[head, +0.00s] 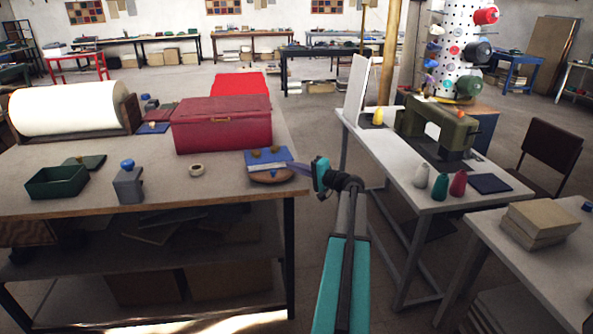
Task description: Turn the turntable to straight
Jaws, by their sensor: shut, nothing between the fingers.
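The turntable (270,177) looks like a round brown disc near the right front corner of the left workbench. A blue block with a pale layer (268,161) and gold knobs on top sits over it, hiding most of the disc. The block appears slightly angled to the bench edge. My gripper (296,167) is shut and empty, its purple-blue fingers pointing left just right of the block. I cannot tell whether the fingers touch it.
A white table (400,165) with a sewing machine (437,125) stands right.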

